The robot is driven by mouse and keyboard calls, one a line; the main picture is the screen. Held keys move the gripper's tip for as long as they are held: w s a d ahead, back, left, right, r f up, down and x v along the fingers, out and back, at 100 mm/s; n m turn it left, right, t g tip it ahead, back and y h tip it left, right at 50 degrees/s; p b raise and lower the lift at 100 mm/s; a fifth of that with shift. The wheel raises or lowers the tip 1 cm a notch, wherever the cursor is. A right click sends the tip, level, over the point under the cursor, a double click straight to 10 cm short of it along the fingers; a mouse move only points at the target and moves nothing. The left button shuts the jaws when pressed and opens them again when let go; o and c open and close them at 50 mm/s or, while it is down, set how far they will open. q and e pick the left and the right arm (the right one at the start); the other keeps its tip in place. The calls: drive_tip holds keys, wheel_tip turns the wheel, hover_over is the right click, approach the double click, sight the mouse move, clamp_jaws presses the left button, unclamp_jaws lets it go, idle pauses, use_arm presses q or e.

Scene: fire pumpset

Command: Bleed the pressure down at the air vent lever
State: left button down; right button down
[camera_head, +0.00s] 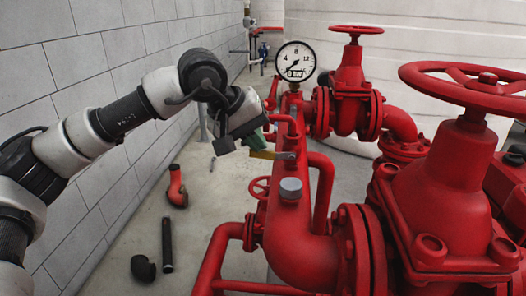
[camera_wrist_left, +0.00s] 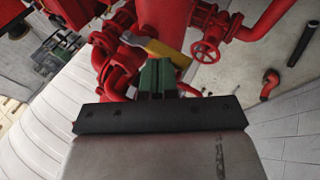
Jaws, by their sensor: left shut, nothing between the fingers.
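The air vent lever (camera_head: 268,154) is a yellow handle on the red pipework, below the pressure gauge (camera_head: 295,61). In the left wrist view the yellow lever (camera_wrist_left: 168,52) lies just beyond my fingertips. My left gripper (camera_head: 262,136) has green fingers and is close to the lever in the head view. In the left wrist view its fingers (camera_wrist_left: 157,70) are together with nothing between them. They overlap the lever's near edge in the picture; I cannot tell whether they touch it. My right gripper is not in view.
Red valves with handwheels (camera_head: 480,85) and thick pipes fill the right side. A block wall (camera_head: 60,70) runs along the left. A black pipe (camera_head: 167,245), a black elbow (camera_head: 143,268) and a red elbow (camera_head: 177,187) lie on the floor.

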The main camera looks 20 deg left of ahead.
use_arm(q)
drive_tip(key=shift+a+f+h+b, duration=0.1)
drive_tip(key=shift+f+h+b, duration=0.2)
drive_tip(key=shift+b, duration=0.2)
drive_tip(key=v, duration=1)
drive_tip(key=shift+s+a+r+b, duration=0.2)
drive_tip(key=shift+r+b, duration=0.1)
drive_tip(key=shift+b, duration=0.05)
